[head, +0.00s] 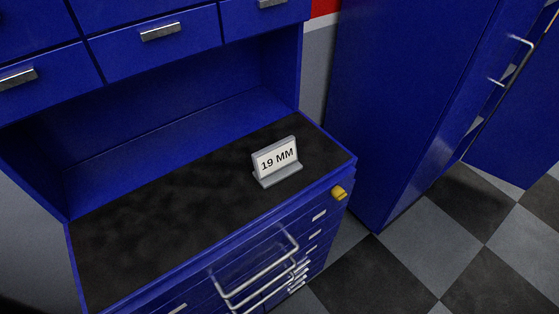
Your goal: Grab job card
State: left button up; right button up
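The job card (276,158) is a small white plate reading "19 MM" in a grey stand. It stands upright on the black worktop (150,228) of a blue tool cabinet, near the right front part of the top. Nothing touches it. Neither of my grippers shows in the head view.
Blue upper drawers (160,38) overhang the back of the worktop. Silver drawer handles (262,276) and a yellow part (339,193) stick out at the cabinet's front. A tall blue cabinet (405,90) stands to the right. The checkered floor (440,240) at right is clear.

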aim_at(278, 161)
jog(key=i+l, duration=0.25)
jog(key=l, duration=0.25)
jog(key=i+l+u, duration=0.1)
jog(key=l+u, duration=0.3)
jog(key=i+l+u, duration=0.1)
jog(key=l+u, duration=0.5)
jog(key=u, duration=0.15)
jog(key=i, duration=0.05)
